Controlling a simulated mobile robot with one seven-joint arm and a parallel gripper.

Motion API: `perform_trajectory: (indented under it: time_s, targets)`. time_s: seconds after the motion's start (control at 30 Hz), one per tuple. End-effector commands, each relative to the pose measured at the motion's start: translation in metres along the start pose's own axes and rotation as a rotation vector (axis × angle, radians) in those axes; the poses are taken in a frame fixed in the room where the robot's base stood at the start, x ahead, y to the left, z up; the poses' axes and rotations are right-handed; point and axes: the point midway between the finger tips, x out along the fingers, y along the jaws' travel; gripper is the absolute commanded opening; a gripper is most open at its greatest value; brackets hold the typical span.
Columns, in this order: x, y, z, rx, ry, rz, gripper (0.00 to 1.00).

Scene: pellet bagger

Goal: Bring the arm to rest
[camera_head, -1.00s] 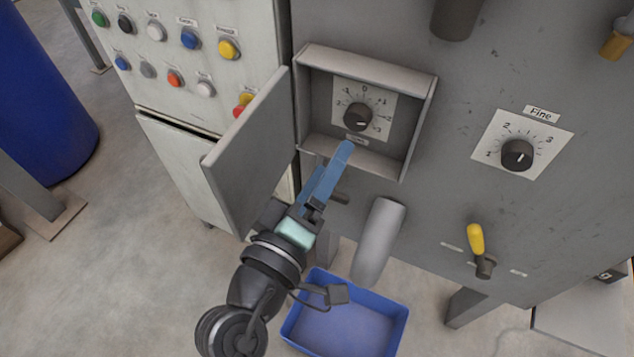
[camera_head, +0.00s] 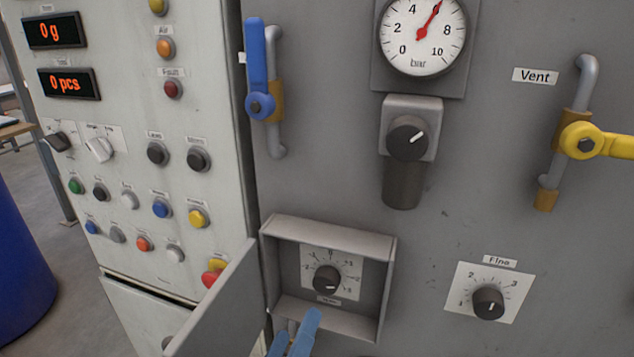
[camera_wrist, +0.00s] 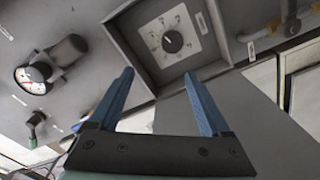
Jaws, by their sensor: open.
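My gripper (camera_head: 296,330) shows at the bottom of the head view, where only its blue fingertips are in the picture. In the wrist view my gripper (camera_wrist: 158,100) has its two blue fingers spread apart with nothing between them. It is in front of the lower part of an open box with a black dial (camera_head: 326,279). The dial also shows in the wrist view (camera_wrist: 172,41), beyond the fingertips and apart from them. The rest of my arm is below the head view.
The box's open door (camera_head: 218,310) stands out to the left of my gripper. The Fine dial (camera_head: 488,302) is to the right. Above are a pressure gauge (camera_head: 423,36), a regulator knob (camera_head: 407,139), a blue-handled valve (camera_head: 257,70) and a yellow Vent valve (camera_head: 590,141).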

Motion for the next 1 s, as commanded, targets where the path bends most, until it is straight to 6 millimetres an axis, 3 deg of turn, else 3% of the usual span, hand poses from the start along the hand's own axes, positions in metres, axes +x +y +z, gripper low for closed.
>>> perform_trajectory:
  time_s: [0.13, 0.27, 0.4, 0.6, 0.67, 1.0]
  targets:
    - [0.034, 0.072, -0.045, 0.306, 0.119, 0.06, 0.81]
    - [0.044, 0.152, -0.089, 0.585, 0.297, 0.102, 0.81]
    - [0.032, 0.233, -0.128, 0.807, 0.51, 0.13, 0.81]
    - [-0.009, 0.323, -0.164, 1.0, 0.796, 0.143, 0.81]
    - [-0.025, 0.347, -0.172, 1.042, 0.881, 0.142, 0.81]
    - [-0.019, 0.417, -0.225, 1.039, 0.863, 0.129, 0.81]
